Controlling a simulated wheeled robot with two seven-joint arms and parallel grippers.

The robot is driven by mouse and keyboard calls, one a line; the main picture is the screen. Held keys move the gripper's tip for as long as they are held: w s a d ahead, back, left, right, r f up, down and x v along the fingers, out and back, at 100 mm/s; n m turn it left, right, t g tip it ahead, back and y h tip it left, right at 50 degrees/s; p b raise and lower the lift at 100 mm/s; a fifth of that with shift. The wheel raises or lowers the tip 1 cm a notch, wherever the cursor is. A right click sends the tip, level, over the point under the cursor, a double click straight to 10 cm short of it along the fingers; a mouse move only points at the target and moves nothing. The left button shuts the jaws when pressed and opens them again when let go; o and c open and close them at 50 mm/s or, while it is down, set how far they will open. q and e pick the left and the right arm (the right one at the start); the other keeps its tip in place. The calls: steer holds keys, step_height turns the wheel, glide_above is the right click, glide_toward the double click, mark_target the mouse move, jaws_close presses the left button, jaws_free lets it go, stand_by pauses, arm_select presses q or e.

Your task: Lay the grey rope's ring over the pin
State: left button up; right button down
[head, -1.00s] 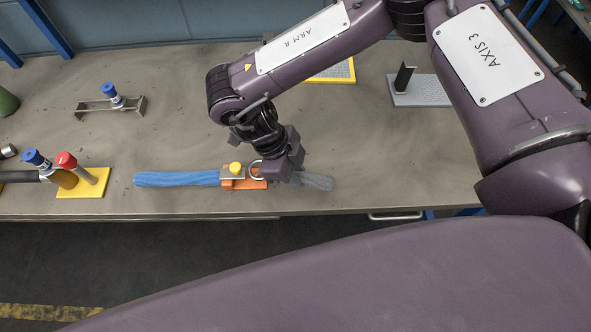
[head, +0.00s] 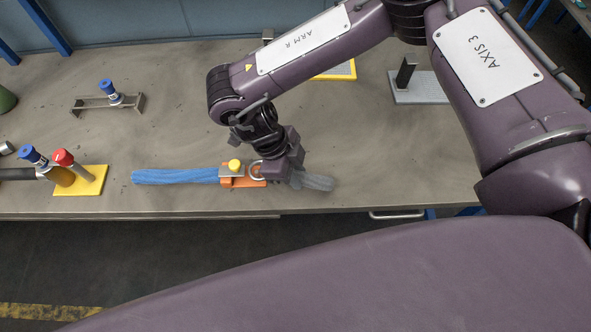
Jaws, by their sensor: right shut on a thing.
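The grey rope (head: 316,181) lies on the right of the orange block (head: 243,183), its free end trailing right near the table's front edge. Its pale ring (head: 256,170) shows at the left side of my right gripper (head: 276,176), over or beside the orange block's right part. My right gripper is shut on the grey rope's end and hides part of it. A yellow knob (head: 235,166) stands on a metal plate on the block, and the blue rope (head: 175,176) runs left from there. I cannot make out the pin apart from this knob. My left gripper is not in view.
A yellow plate (head: 97,188) with a red-capped valve (head: 64,158) and a blue-capped pipe stands at left. A metal bracket (head: 95,104) stands behind. A grey plate (head: 425,90) with a dark upright stands at back right. The table's middle is clear.

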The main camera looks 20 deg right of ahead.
steer(key=shift+f+b, duration=0.75)
steer(key=shift+f, duration=0.25)
steer(key=c, duration=1.1)
jaws_free()
steer(key=shift+o, duration=0.2)
steer(key=shift+r, duration=0.1)
steer(key=v, duration=0.7)
steer(key=shift+a+r+b, duration=0.1)
steer(key=shift+r+b, duration=0.3)
